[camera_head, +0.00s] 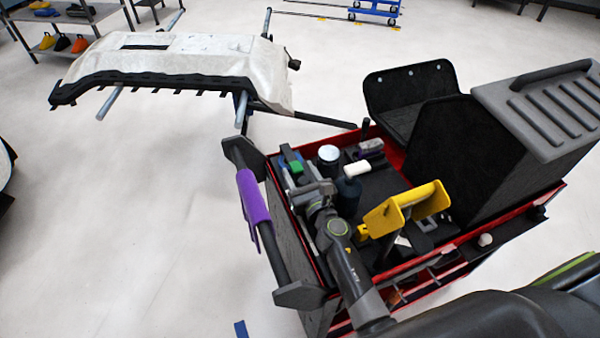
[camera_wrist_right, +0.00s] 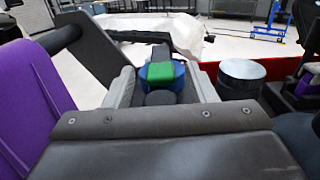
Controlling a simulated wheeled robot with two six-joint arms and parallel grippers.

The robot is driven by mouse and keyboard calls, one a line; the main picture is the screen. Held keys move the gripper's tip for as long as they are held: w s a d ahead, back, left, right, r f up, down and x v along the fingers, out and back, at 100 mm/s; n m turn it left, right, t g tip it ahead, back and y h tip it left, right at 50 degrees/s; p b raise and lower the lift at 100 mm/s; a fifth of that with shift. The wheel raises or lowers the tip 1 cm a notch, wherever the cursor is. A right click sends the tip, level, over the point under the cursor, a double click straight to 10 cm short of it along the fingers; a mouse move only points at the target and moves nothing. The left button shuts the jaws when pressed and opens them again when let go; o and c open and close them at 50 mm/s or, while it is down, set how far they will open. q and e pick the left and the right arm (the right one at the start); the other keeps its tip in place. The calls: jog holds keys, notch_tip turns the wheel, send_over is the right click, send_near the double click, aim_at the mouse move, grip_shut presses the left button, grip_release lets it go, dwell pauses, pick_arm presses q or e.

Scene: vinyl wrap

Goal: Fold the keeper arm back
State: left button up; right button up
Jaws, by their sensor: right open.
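My right gripper (camera_head: 299,178) reaches over the left edge of the red tool cart (camera_head: 560,190). It is open. In the right wrist view its two grey fingers (camera_wrist_right: 162,85) stand apart, with a blue piece topped by a green block (camera_wrist_right: 165,73) seen in the gap or just beyond it. The green block (camera_head: 296,167) also shows at the fingertips in the head view. I see no clear grip on it. I cannot surely tell which part is the keeper arm; the gripper hides part of this area. My left gripper is not in view.
A grey-lidded black box (camera_head: 480,150) stands right. A covered bumper (camera_head: 180,65) is beyond.

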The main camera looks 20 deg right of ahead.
jog(key=shift+w, duration=0.15)
jog(key=shift+c, duration=0.4)
grip_shut()
